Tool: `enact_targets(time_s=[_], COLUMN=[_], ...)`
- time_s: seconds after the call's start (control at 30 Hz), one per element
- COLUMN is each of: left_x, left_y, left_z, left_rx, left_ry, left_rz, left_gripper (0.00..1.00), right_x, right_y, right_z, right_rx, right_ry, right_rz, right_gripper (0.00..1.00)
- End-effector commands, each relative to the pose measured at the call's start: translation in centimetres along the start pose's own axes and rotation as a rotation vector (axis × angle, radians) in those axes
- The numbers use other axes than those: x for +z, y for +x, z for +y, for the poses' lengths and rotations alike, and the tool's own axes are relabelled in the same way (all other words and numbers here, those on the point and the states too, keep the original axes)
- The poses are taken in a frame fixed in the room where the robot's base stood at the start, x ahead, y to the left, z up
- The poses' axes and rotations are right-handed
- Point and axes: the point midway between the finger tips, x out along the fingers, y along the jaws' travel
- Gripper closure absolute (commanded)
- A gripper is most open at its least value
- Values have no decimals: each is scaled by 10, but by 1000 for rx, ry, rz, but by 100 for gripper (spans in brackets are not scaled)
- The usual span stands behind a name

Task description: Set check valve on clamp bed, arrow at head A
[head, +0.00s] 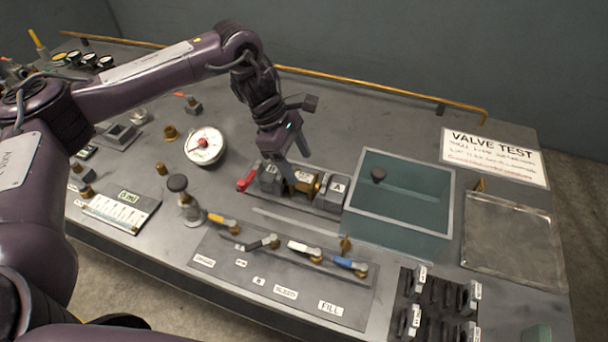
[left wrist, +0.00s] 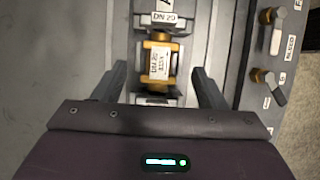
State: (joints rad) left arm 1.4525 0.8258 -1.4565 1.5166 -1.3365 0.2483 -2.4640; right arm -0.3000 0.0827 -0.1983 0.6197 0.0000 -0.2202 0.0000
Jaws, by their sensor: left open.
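The brass check valve (head: 305,184) lies in the clamp bed between two grey clamp heads. The head on its right (head: 337,190) carries a plate marked A; the head on its left (head: 270,178) has a red handle. In the left wrist view the valve (left wrist: 160,64) bears a white label, and a "DN 20" plate (left wrist: 164,17) sits on the block beyond it. I cannot make out a flow arrow. My left gripper (head: 294,160) is open over the valve. In the wrist view its fingers (left wrist: 159,78) stand apart on either side, with gaps to the valve.
A teal-lined tank (head: 400,222) stands right of the clamp. A row of coloured lever valves (head: 297,248) lies in front, and a round dial gauge (head: 204,146) behind left. A rack of labelled parts (head: 435,300) is front right, near an empty metal tray (head: 514,240).

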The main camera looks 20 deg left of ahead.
Motion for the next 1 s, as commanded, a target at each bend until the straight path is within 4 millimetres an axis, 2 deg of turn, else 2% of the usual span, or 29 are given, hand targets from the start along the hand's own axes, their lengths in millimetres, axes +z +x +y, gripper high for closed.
enact_targets(time_s=[0.2, 0.33, 0.5, 0.9, 1.0], left_x=[0, 1, 0, 0, 4], left_y=[-45, -60, -67, -67, -74], left_z=[1, 0, 0, 0, 0], left_rx=[4, 1, 0, -1, 0], left_ry=[1, 2, 1, 1, 1], left_rz=[0, 0, 0, 0, 0], left_gripper=[35, 35, 35, 35, 35], right_x=[0, 0, 0, -1, -2], right_y=[6, 5, 4, 4, -3], right_z=[0, 0, -1, -5, -5], right_rx=[0, 0, -1, -6, -6], right_ry=[0, 0, 0, 0, 0], right_rz=[0, 1, 1, 2, 2], right_gripper=[35, 35, 35, 35, 35])
